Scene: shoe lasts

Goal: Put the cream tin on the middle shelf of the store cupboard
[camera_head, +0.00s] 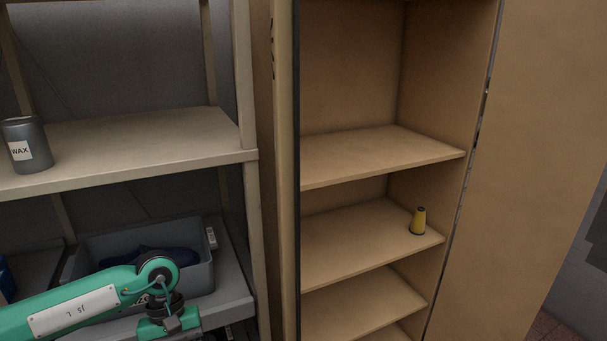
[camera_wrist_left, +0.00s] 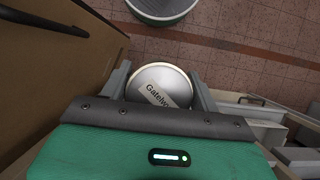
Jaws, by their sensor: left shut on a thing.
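In the left wrist view my left gripper (camera_wrist_left: 160,74) is shut on a round cream tin (camera_wrist_left: 160,86), with one finger on each side. The tin's pale top has a label reading "Gatelwo…", partly cut off. In the head view my left arm comes in at the lower left, and its gripper is at the bottom edge; the tin is not visible there. The store cupboard (camera_head: 283,150) stands open, with several brown shelves. An upper shelf (camera_head: 375,155) is bare. The shelf below it (camera_head: 350,240) holds a yellow item at its right end. My right gripper is not in view.
The yellow item (camera_head: 419,222) has a dark top. A rack left of the cupboard holds a grey WAX can (camera_head: 25,145) and, lower, a grey bin (camera_head: 200,268) with something blue inside. The cupboard's open door (camera_head: 535,150) fills the right. A round grey-green object (camera_wrist_left: 160,10) shows over the tiled floor.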

